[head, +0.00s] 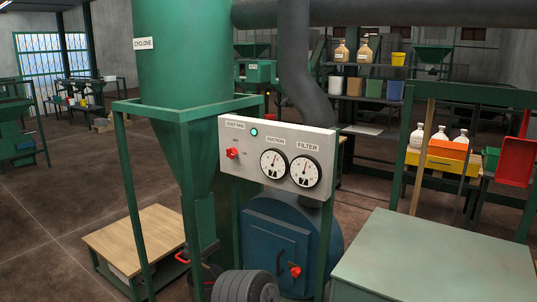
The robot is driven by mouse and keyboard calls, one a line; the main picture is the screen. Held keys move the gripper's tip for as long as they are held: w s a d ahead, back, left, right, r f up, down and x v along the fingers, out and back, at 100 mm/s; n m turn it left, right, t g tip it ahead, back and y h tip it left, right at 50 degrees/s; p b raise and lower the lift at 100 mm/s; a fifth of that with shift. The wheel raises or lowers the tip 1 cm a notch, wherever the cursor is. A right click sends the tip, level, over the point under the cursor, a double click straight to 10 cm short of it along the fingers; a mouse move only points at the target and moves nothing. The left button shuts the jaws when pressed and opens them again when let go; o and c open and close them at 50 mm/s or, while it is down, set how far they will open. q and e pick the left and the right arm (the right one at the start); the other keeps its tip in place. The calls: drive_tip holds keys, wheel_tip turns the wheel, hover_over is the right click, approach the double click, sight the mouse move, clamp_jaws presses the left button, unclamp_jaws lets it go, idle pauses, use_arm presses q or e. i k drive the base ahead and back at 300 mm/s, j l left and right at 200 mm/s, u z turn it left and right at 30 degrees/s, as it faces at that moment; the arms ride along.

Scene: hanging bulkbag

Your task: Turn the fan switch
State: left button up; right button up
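The fan switch is a small red knob (232,153) on the left part of a light grey control panel (262,180), under a label that seems to read "DUST FAN". A green lamp (254,132) sits to the upper right of the knob. Two round dials, suction (273,163) and filter (305,169), are on the right part of the panel. The knob's exact pointing direction is too small to tell. Neither of my grippers is in the head view.
The panel is fixed on a green frame (130,190) around the green cyclone (185,60). Below are a blue drum (275,245) with a red handle and a dark ribbed cylinder (245,287). A green-topped bench (435,260) stands front right, a low wooden-topped stand (135,238) left.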

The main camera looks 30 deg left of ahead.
sight(232, 153)
drive_tip(key=u, duration=1.45)
